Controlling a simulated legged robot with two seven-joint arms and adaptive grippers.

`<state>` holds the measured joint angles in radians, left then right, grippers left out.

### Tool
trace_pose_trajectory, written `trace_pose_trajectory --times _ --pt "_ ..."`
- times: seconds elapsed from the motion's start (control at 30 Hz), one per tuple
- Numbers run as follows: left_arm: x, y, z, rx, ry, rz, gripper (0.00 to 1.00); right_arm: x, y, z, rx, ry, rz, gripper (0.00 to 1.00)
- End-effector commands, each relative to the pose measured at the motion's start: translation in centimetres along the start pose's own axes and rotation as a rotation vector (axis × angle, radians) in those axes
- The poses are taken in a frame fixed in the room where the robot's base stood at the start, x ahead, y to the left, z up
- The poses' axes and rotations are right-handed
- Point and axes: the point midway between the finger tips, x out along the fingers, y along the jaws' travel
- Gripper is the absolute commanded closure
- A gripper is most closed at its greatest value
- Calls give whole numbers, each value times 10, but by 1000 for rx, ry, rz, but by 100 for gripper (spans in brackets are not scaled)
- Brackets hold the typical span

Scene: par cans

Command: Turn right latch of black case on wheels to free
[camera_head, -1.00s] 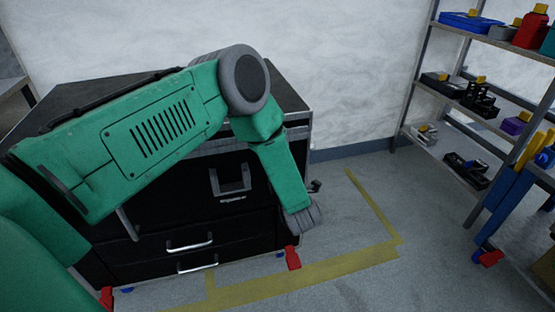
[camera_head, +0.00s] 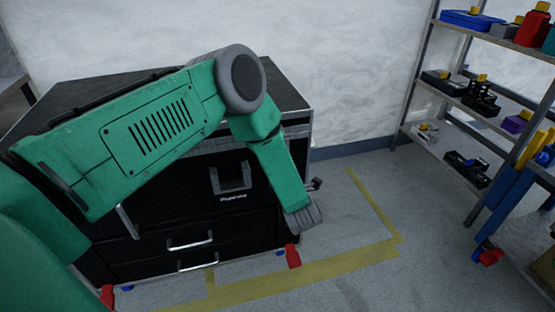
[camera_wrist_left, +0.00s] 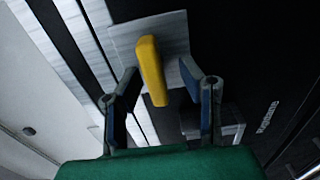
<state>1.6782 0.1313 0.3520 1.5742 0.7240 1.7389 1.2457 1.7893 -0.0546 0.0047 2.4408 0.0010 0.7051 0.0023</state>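The black case on wheels (camera_head: 262,215) stands left of centre in the head view, partly covered by my green left arm. The left wrist view shows a yellow latch handle (camera_wrist_left: 150,65) on a silver plate (camera_wrist_left: 176,32) on the case's dark face. My left gripper (camera_wrist_left: 160,78) is open. Its two blue-grey fingers stand on either side of the yellow handle, with visible gaps. The handle tilts slightly and its lower end lies between the fingers. In the head view my left gripper and the latch are hidden. My right gripper is in neither view.
The case front has a recessed handle (camera_head: 231,178) and silver drawer handles (camera_head: 190,242). Its wheels have red levers (camera_head: 293,256). Metal shelving (camera_head: 440,95) and a blue-legged table (camera_head: 500,210) stand at right. Yellow tape (camera_head: 330,265) marks the floor, and the floor between is clear.

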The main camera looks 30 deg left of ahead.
Motion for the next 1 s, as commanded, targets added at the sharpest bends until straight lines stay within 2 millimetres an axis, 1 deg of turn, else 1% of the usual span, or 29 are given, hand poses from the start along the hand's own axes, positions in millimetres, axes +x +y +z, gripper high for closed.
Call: trace_pose_trajectory --times 0.17,0.27,0.37,0.6,0.7,0.83,1.0 --pt "-2 1 0 0 -1 1 66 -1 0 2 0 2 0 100" --pt "-11 0 1 0 -2 -1 66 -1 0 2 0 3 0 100" --pt "-28 0 1 0 -3 -2 66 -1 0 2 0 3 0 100" --pt "-80 -2 1 1 -3 -3 66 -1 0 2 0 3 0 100" --pt "-97 -2 1 2 -2 -3 66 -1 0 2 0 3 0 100" --pt "-112 -2 0 1 -1 -2 66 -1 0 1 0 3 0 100" --pt "-119 -2 0 0 0 -1 66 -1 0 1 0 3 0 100"
